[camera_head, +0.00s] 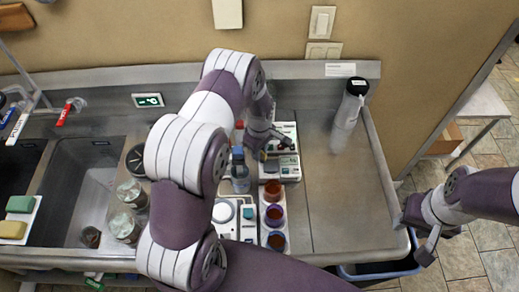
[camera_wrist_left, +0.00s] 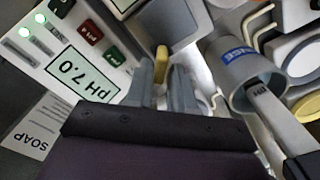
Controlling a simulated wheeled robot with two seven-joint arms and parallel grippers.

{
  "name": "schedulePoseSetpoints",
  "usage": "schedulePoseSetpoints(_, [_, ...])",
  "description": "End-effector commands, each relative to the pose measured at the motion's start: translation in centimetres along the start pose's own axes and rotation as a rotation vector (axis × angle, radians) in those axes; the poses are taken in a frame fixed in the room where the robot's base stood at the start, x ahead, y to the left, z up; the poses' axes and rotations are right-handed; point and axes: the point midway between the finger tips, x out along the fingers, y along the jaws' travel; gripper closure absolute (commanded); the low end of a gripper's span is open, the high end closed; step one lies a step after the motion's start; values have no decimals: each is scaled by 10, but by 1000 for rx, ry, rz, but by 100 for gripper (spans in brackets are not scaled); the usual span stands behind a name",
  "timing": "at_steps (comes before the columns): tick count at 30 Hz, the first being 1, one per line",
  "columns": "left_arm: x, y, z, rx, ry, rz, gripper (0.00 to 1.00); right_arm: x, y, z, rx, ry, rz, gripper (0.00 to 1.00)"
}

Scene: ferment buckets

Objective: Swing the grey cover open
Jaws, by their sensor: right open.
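My left gripper (camera_head: 264,142) is over the white pH instrument (camera_head: 287,140) at the back of the counter. In the left wrist view its fingers (camera_wrist_left: 161,88) stand close on either side of a narrow yellow piece (camera_wrist_left: 162,58). I cannot tell whether they grip it or only flank it. The instrument also shows there, with a "pH 7.0" display (camera_wrist_left: 88,80), red and green buttons and green lights. I cannot make out the grey cover for certain; the gripper and arm hide part of the instrument. My right gripper (camera_head: 425,238) is open and empty, right of the counter.
A "RINSE" cup (camera_wrist_left: 238,72) is close to the right of the left fingers. Several cups of red-brown liquid (camera_head: 274,215) and a clear bottle (camera_head: 240,172) stand near the instrument. A tall white-and-black cylinder (camera_head: 348,110) stands further right. The counter's right part (camera_head: 350,200) is clear.

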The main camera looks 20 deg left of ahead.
Motion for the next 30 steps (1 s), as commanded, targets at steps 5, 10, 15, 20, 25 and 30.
schedulePoseSetpoints(5, [0,0,0,0,0,0,100,0,0,0,0,0,0,57])
schedulePoseSetpoints(10, [0,0,1,7,-1,0,100,1,0,0,0,0,0,57])
schedulePoseSetpoints(15, [0,1,1,51,-1,0,100,4,0,0,0,0,0,57])
schedulePoseSetpoints(20, [1,2,1,145,-1,0,100,11,0,1,0,0,0,57])
schedulePoseSetpoints(25, [2,3,1,290,-1,0,100,19,0,2,0,0,0,57])
schedulePoseSetpoints(30, [2,5,2,453,-1,0,100,27,0,3,0,0,0,57])
